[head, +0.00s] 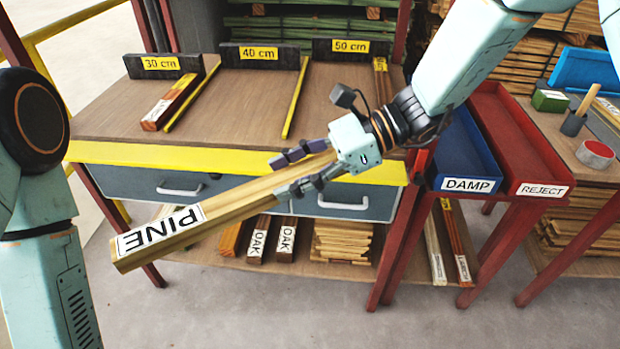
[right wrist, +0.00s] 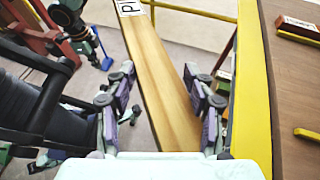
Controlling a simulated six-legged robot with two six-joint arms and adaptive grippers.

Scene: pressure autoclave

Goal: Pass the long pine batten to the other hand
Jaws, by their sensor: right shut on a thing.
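The long pine batten (head: 215,208) is a pale wooden bar with a white PINE label at its lower-left end. My right gripper (head: 308,170) is shut on it near the other end and holds it aslant in front of the bench. In the right wrist view the batten (right wrist: 160,75) runs up the picture between the two fingers (right wrist: 162,112), its label cut off at the top edge. My left arm stands at the left of the head view, its gripper out of frame. What seems to be my left gripper (right wrist: 106,58) shows small at the upper left of the right wrist view, apart from the batten; its jaws are unclear.
The bench (head: 250,130) has signs for 30, 40 and 50 cm, with short battens by them. Its yellow front edge and grey drawers lie behind the pine batten. A blue DAMP tray (head: 462,150) and a red REJECT tray (head: 520,140) stand right. Floor below is clear.

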